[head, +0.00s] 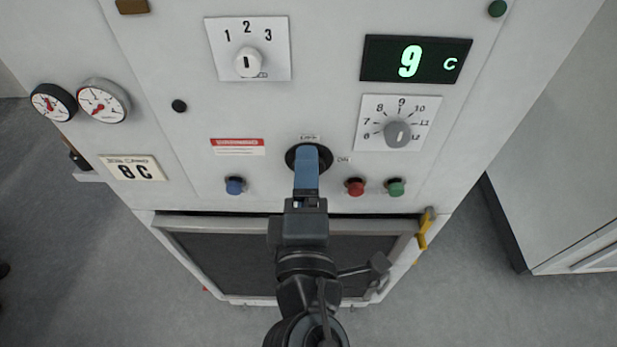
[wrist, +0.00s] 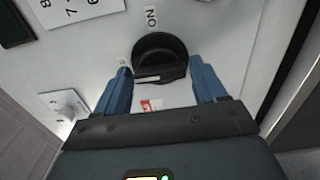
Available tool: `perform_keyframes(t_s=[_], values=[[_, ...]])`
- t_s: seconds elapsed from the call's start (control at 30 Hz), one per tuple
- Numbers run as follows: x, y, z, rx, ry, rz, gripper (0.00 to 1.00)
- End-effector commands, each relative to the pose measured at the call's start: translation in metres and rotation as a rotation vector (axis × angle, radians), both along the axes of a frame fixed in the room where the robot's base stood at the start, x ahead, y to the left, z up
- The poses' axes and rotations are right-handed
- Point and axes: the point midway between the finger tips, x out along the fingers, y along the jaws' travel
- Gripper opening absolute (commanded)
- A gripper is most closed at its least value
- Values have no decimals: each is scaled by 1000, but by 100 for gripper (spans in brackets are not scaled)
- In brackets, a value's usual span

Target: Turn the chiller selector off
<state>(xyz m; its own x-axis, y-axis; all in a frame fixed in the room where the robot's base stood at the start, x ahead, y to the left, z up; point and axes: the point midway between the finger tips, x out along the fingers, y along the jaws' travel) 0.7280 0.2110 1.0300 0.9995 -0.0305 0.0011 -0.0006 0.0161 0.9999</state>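A round black rotary selector (head: 324,155) sits on the white machine panel, with a small label above it and an "ON" label to its right. I take it for the chiller selector; the label above is too small to read surely. In the head view my gripper (head: 307,150) covers most of it. In the wrist view the selector (wrist: 160,50) lies between the two blue fingers of my gripper (wrist: 158,70), which are apart with gaps on both sides. A white mark shows on its knob. I cannot tell its exact setting.
Blue (head: 235,186), red (head: 355,187) and green (head: 396,187) buttons flank the selector below. A grey dial (head: 397,134), a white 1-2-3 knob (head: 248,62) and a display (head: 416,60) reading 9 C are above. A yellow handle (head: 423,232) is at lower right.

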Motion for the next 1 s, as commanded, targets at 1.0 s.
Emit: perform_keyframes(t_s=[1.0], values=[[-76,2,-1,0,1,-2,84]])
